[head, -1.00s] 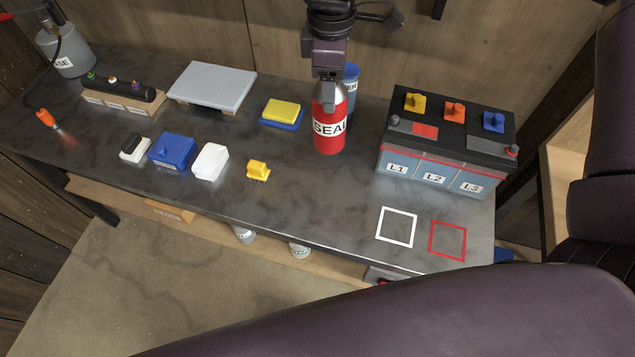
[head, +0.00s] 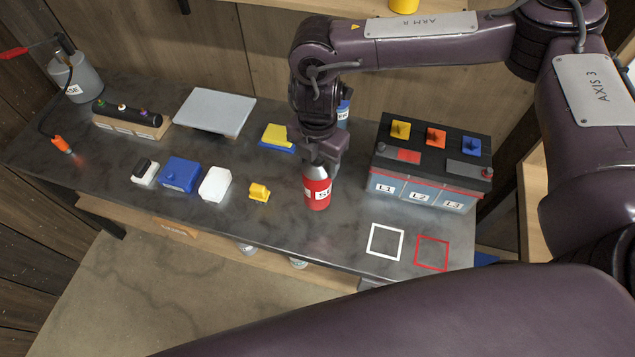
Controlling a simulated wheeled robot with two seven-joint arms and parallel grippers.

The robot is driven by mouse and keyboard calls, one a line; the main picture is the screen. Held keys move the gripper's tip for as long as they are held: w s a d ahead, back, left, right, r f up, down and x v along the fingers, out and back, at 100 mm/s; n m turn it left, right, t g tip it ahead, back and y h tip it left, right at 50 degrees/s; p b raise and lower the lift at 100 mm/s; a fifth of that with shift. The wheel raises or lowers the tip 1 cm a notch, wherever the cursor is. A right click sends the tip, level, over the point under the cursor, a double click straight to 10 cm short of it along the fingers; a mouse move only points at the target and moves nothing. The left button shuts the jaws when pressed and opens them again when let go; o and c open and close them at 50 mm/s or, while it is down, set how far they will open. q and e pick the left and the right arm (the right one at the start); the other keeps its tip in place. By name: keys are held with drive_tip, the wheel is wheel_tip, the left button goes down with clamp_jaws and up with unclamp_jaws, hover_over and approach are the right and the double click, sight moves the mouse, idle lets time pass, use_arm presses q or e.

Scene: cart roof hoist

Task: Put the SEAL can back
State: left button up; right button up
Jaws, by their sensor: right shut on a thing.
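The SEAL can (head: 317,193) is red with a silver shoulder and a white label, upright, left of the battery. My right gripper (head: 319,160) comes down from above and is shut on the can's top. The can's base is at or close above the bench; I cannot tell if it touches. The gripper hides the top of the can. My left gripper is not in view.
On the bench (head: 290,235), the battery (head: 413,192) with coloured caps stands right. A blue can (head: 343,112) is partly hidden behind my gripper. A yellow block (head: 259,191) lies left of the SEAL can. White (head: 385,255) and red (head: 431,267) square outlines mark bare bench at front right.

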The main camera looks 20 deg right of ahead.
wheel_tip(320, 180, down, 6)
drive_tip(key=shift+a+r+p, duration=0.1)
drive_tip(key=shift+r+p, duration=0.15)
drive_tip(key=shift+p, duration=0.3)
wheel_tip(320, 180, down, 4)
drive_tip(key=shift+p, duration=0.55)
drive_tip(key=shift+f, duration=0.2)
drive_tip(key=shift+f, duration=0.25)
drive_tip(key=o, duration=1.7)
drive_tip(key=shift+r, duration=0.1)
